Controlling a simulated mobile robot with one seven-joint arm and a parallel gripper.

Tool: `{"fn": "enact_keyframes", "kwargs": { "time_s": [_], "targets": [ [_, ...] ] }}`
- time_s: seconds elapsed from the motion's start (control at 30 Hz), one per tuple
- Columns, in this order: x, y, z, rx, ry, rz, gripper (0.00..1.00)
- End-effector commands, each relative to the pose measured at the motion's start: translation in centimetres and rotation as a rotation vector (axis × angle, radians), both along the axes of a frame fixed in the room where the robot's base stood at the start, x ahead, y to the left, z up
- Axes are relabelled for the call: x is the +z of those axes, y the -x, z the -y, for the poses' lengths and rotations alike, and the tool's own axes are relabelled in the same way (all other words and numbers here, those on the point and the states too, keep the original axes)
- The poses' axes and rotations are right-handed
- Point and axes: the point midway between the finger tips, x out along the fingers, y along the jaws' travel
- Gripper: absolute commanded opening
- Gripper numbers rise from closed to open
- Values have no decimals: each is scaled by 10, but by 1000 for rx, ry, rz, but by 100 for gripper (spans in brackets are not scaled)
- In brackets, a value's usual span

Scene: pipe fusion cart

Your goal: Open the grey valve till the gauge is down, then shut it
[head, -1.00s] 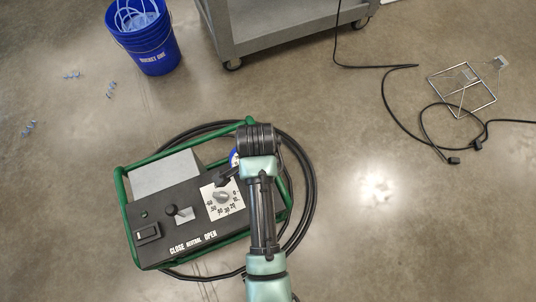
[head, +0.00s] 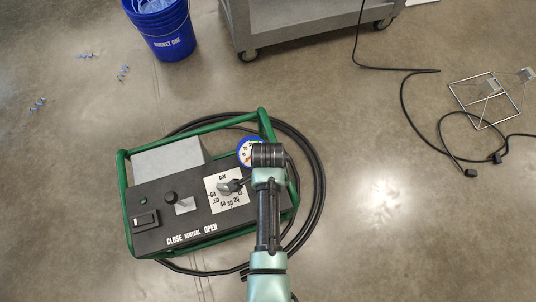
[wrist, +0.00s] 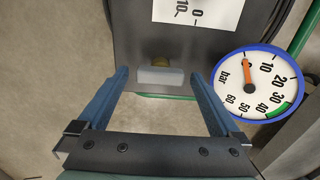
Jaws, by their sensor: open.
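The grey valve handle (wrist: 160,76), a pale block with a brass-coloured stem behind it, shows in the wrist view beside the black panel's edge. My gripper (wrist: 172,74) is open, its blue fingers on either side of the handle with gaps to both. In the head view my arm hides the handle and the fingertips. The round blue-rimmed gauge (wrist: 247,84) is right of the fingers. The gauge also shows in the head view (head: 249,152), beside my wrist.
The green-framed unit (head: 123,205) has a dial plate with a grey knob (head: 223,188), a black-knobbed lever (head: 171,198) and a switch (head: 144,219). A black hose (head: 318,180) coils around it. A blue bucket (head: 165,45), grey cart (head: 290,20) and wire stand (head: 487,100) lie beyond.

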Motion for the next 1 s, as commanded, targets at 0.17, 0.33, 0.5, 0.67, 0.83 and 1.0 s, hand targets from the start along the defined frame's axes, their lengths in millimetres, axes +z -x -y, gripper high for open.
{"fn": "enact_keyframes", "kwargs": {
  "time_s": [0.17,0.33,0.5,0.67,0.83,1.0],
  "targets": [
    [0,0,0,0,0,0,100],
    [1,0,0,0,0,0,73],
    [1,0,0,0,0,0,42],
    [1,0,0,0,0,0,19],
    [1,0,0,13,0,-1,19],
    [3,0,0,68,0,-3,19]
  ]
}}
